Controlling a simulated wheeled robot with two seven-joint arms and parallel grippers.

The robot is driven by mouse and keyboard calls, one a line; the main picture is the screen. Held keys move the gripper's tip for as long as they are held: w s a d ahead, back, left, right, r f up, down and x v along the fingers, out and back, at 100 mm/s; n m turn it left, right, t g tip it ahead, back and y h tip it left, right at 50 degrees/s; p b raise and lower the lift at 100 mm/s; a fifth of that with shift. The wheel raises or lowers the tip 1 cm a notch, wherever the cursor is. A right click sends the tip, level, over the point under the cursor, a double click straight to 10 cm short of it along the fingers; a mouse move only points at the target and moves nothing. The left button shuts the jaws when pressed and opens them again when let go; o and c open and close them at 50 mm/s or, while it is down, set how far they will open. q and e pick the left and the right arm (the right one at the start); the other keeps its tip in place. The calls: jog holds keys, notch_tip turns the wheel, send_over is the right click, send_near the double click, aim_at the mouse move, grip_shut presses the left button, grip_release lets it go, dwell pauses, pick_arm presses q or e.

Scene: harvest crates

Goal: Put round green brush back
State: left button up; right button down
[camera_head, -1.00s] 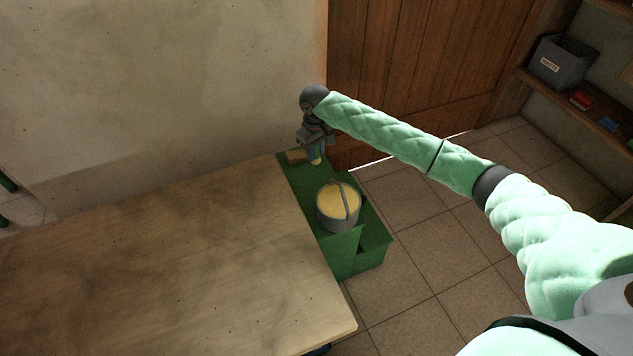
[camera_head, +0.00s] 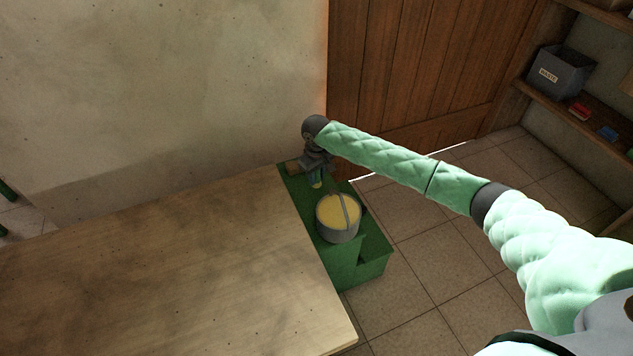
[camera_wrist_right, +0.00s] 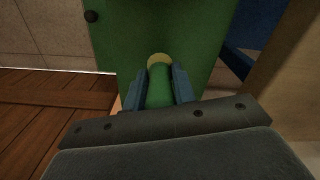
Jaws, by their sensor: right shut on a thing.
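My right gripper (camera_head: 317,180) is at the far end of the green stand (camera_head: 347,271), beyond the bucket. In the right wrist view its two fingers (camera_wrist_right: 161,85) are shut on the round green brush (camera_wrist_right: 160,88), with a pale yellowish tip (camera_wrist_right: 159,59) beyond the fingers. In the head view only a small part of the brush shows under the gripper. Green surface lies beyond the brush in the wrist view; I cannot tell whether the brush touches it. My left gripper is not in view.
A grey bucket (camera_head: 336,226) with yellow contents and a raised handle stands on the green stand, close to the gripper. The wooden table (camera_head: 170,270) at left is bare. A waste bin (camera_head: 560,73) sits on the right shelf.

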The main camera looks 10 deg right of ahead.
notch_tip(320, 180, down, 2)
jog(key=shift+f+p, duration=0.1)
jog(key=shift+p, duration=0.7)
jog(key=shift+f, duration=0.3)
jog(key=c, duration=1.1)
grip_release()
jog(key=shift+f+b, duration=0.4)
jog(key=shift+b, duration=0.55)
notch_tip(320, 180, up, 8)
jog(key=shift+r+p, duration=0.1)
jog(key=shift+p, duration=0.2)
